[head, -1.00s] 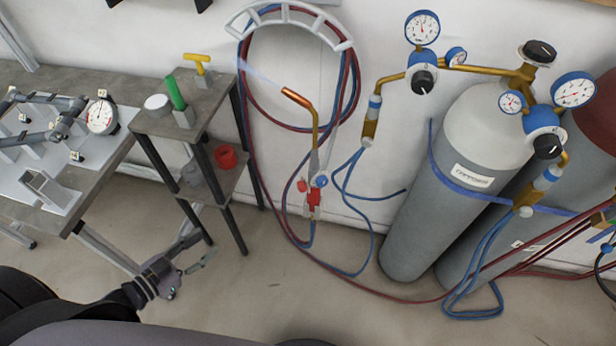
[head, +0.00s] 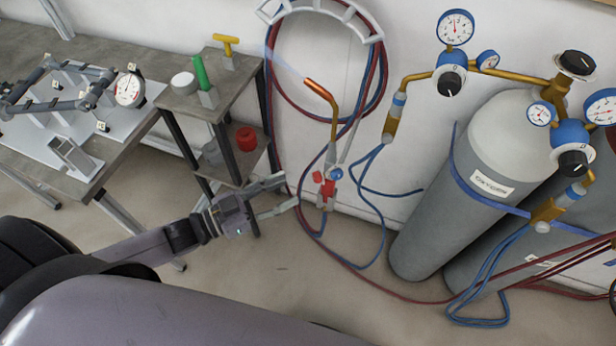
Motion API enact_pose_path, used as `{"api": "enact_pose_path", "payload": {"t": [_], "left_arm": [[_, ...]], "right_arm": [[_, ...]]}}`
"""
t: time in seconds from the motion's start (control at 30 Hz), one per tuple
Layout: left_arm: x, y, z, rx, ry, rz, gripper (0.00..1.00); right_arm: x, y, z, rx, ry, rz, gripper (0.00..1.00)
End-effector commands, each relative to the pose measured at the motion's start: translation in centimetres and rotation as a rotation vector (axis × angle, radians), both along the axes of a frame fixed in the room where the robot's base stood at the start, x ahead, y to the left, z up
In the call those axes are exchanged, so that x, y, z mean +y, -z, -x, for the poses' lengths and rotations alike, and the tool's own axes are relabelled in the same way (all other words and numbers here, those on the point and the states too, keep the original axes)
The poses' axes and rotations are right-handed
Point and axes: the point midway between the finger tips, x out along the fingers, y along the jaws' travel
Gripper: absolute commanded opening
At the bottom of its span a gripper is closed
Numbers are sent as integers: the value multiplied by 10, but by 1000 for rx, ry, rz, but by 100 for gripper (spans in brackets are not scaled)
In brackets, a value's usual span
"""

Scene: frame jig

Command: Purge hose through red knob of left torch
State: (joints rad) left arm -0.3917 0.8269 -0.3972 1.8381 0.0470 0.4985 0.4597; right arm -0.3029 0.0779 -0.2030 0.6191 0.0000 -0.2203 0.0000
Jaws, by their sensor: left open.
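The left torch (head: 324,98) hangs upright by the wall, with a bent copper-coloured tip and a faint pale flame at its end. Low on it are a small red knob (head: 317,177), a blue knob (head: 335,174) and a larger red part (head: 327,190). Red and blue hoses (head: 313,228) run down from it. My left gripper (head: 290,192) is open and empty, just left of the torch's red knob, with its fingers pointing toward it. A gap to the knob shows, but its depth is hard to tell. My right gripper is not in view.
A grey oxygen cylinder (head: 470,190) with gauges stands right of the torch. A workbench (head: 125,165) is at left. Looped hoses hang on a wall rack (head: 320,8).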

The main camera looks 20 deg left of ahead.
Motion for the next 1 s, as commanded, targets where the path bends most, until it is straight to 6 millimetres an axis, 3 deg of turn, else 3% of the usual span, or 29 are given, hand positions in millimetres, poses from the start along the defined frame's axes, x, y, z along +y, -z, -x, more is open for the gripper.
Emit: {"api": "enact_pose_path", "payload": {"t": [0.2,0.4,0.77,1.0], "left_arm": [[-28,-3,-31,-4,0,1,41],[-43,-1,-46,-1,0,-1,41],[-47,0,-50,0,0,-1,41],[-46,0,-49,0,0,-1,27]], "right_arm": [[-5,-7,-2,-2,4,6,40],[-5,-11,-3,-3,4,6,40],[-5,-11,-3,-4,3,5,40],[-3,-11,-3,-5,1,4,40]]}}
